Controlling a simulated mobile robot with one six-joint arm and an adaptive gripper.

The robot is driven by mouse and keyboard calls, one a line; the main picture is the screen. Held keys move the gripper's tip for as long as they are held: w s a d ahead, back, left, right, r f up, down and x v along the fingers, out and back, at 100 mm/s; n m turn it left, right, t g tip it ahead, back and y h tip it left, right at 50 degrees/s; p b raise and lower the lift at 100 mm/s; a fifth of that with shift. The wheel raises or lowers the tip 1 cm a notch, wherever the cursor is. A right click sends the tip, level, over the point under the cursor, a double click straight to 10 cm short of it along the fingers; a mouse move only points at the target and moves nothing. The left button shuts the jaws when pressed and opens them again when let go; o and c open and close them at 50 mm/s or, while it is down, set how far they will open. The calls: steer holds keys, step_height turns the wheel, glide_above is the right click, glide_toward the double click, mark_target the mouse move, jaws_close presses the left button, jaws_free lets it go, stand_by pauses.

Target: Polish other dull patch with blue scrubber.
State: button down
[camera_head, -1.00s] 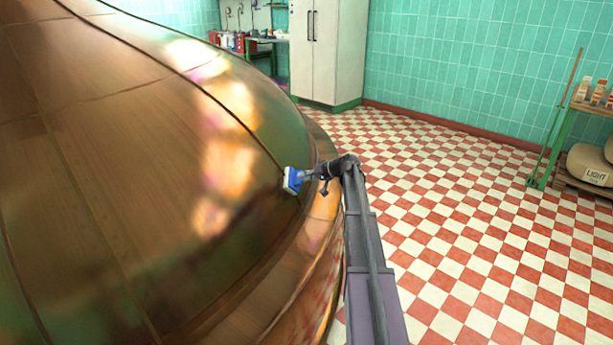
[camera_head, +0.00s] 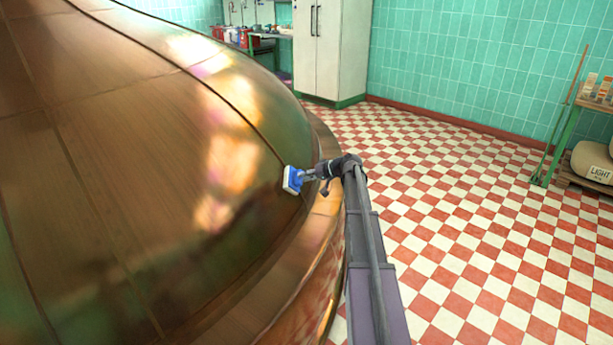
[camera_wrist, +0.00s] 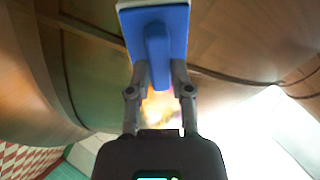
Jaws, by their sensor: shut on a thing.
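The big copper kettle (camera_head: 130,150) fills the left half of the head view. My gripper (camera_wrist: 158,75) is shut on the handle of the blue scrubber (camera_wrist: 172,30), which has a pale pad on its far side. In the head view the scrubber (camera_head: 291,180) is at the kettle's lower right slope, close to the dome, near a dark seam. I cannot tell whether the pad touches the copper. Bright warm reflections lie on the dome to the left of the scrubber. No dull patch can be made out clearly.
The kettle's rim (camera_head: 318,225) curves below my gripper. A red and white checkered floor (camera_head: 480,210) lies open to the right. A white cabinet (camera_head: 328,50), a bench with red containers (camera_head: 243,38), and a rack with a sack (camera_head: 592,162) stand by the tiled walls.

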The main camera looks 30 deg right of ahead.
steer(key=shift+s+a, duration=0.9)
steer(key=shift+a, duration=0.15)
steer(key=shift+s, duration=0.1)
steer(key=shift+s+a+r, duration=0.1)
steer(key=shift+s+a, duration=1.05)
steer(key=shift+s, duration=0.05)
steer(key=shift+s+a, duration=1.15)
steer(key=shift+a, duration=0.25)
steer(key=shift+w+a+r+p, duration=0.2)
steer(key=shift+r+p, duration=0.35)
steer(key=shift+p, duration=0.1)
steer(key=shift+w+a+r+p, duration=0.15)
steer(key=shift+w+r+p, duration=0.05)
steer(key=shift+r+p, duration=0.4)
